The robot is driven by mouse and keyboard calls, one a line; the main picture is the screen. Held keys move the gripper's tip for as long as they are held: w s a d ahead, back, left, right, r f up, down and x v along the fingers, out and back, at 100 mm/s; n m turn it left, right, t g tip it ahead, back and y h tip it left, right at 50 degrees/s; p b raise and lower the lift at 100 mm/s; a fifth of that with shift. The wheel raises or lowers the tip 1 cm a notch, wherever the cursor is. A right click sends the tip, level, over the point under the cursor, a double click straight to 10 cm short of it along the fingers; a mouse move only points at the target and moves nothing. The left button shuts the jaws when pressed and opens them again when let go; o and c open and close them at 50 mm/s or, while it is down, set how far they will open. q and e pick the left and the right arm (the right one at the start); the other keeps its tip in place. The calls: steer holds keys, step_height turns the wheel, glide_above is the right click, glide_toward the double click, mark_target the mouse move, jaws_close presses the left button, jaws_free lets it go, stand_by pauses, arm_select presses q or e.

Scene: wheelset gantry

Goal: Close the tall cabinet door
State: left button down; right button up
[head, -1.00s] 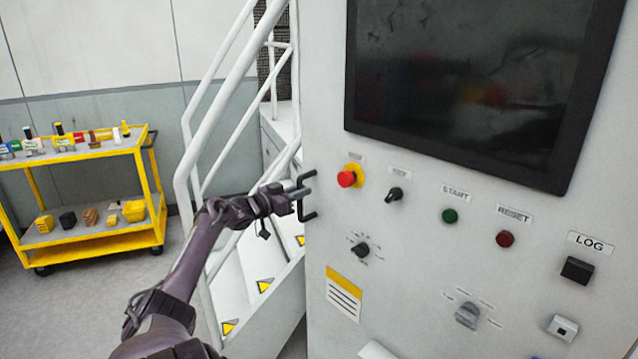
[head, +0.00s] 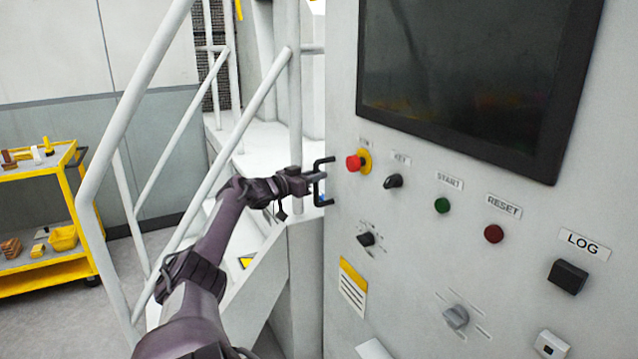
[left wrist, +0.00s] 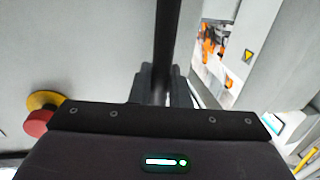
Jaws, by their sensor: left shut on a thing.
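The tall cabinet door (head: 400,255) is a pale grey panel with a dark screen and several controls, filling the right of the head view. A black bar handle (head: 318,183) stands at its left edge. My left gripper (head: 312,182) is shut on this handle, and its fingers hide part of the bar. In the left wrist view the dark handle bar (left wrist: 163,50) runs upright between the fingers, with the door's face to its left. The cabinet's inside does not show. My right gripper is not in view.
A red emergency button (head: 354,163) sits close to the handle. White stair railings (head: 145,65) and a white platform (head: 265,145) stand left of the door. A yellow cart (head: 70,190) with small items stands at the far left, with grey floor near it.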

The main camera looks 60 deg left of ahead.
arm_select(q)
steer(key=shift+a+r, duration=0.1)
steer(key=shift+r, duration=0.1)
steer(key=shift+w+r, duration=0.1)
steer(key=shift+r, duration=0.1)
steer(key=shift+w+r, duration=0.15)
steer(key=shift+w, duration=0.05)
steer(key=c, duration=1.7)
jaws_free()
steer(key=shift+w, duration=0.2)
steer(key=shift+o, duration=1.3)
steer(key=shift+w+f, duration=0.35)
steer(key=shift+w, duration=0.15)
steer(key=shift+w+f, duration=0.2)
steer(key=shift+w, duration=0.05)
steer(key=shift+s, duration=0.5)
steer(key=shift+s+d+f, duration=0.15)
steer(key=shift+s+d, duration=0.1)
steer(key=shift+s, duration=0.5)
steer(key=shift+s+d, duration=0.15)
steer(key=shift+s, duration=0.8)
steer(key=shift+s+d, duration=0.2)
steer(key=shift+s, duration=0.7)
steer(key=shift+s+d, duration=0.15)
steer(key=shift+s, duration=0.8)
